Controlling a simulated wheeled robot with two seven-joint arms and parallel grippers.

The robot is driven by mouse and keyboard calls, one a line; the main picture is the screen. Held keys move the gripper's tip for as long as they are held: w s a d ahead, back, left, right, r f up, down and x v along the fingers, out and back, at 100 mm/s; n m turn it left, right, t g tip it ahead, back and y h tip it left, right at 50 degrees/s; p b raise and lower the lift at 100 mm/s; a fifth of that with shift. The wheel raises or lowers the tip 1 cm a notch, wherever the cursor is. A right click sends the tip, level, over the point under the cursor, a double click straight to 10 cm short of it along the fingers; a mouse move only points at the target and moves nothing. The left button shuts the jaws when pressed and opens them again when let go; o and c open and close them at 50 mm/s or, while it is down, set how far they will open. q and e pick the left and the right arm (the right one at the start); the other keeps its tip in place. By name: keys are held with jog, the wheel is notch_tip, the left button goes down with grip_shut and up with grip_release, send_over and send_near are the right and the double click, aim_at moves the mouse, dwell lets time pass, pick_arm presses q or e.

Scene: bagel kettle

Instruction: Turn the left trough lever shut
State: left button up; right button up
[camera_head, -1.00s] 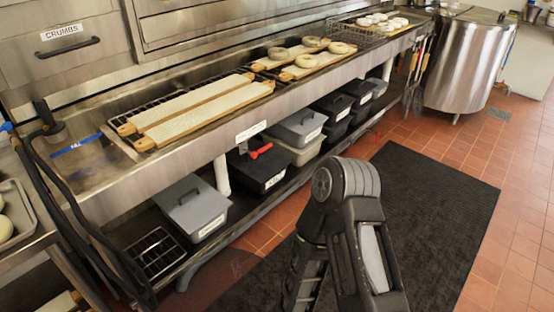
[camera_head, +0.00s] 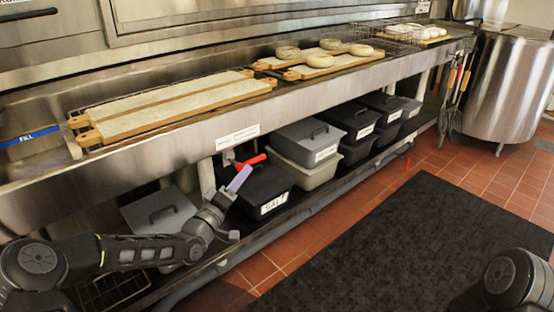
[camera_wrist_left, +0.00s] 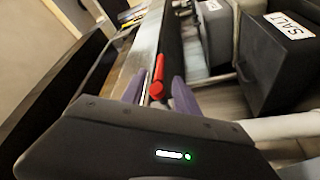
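The red left trough lever (camera_head: 252,161) sits under the trough's front edge, beside a white drain pipe (camera_head: 206,178) and above the black SALT bin (camera_head: 266,184). My left gripper (camera_head: 240,178) reaches up to it from the lower left, its purple fingers just below the red handle. In the left wrist view, the fingers of the left gripper (camera_wrist_left: 158,88) stand apart, and the red lever (camera_wrist_left: 158,76) shows in the gap between them. I cannot tell whether either finger touches it. My right gripper is out of view; only part of my right arm shows at bottom right.
The steel trough (camera_head: 170,137) carries wooden boards (camera_head: 180,109) and bagels (camera_head: 288,52). Lidded bins (camera_head: 304,146) fill the shelf below, close to my left gripper. A black mat (camera_head: 430,240) covers the floor at right. Another red handle (camera_head: 407,160) shows farther right.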

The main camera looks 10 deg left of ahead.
aim_at(255, 158)
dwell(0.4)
pick_arm(q)
jog(key=b+x, duration=0.1)
jog(key=x, duration=0.6)
jog(key=shift+w, duration=0.35)
grip_shut()
dwell(1.1)
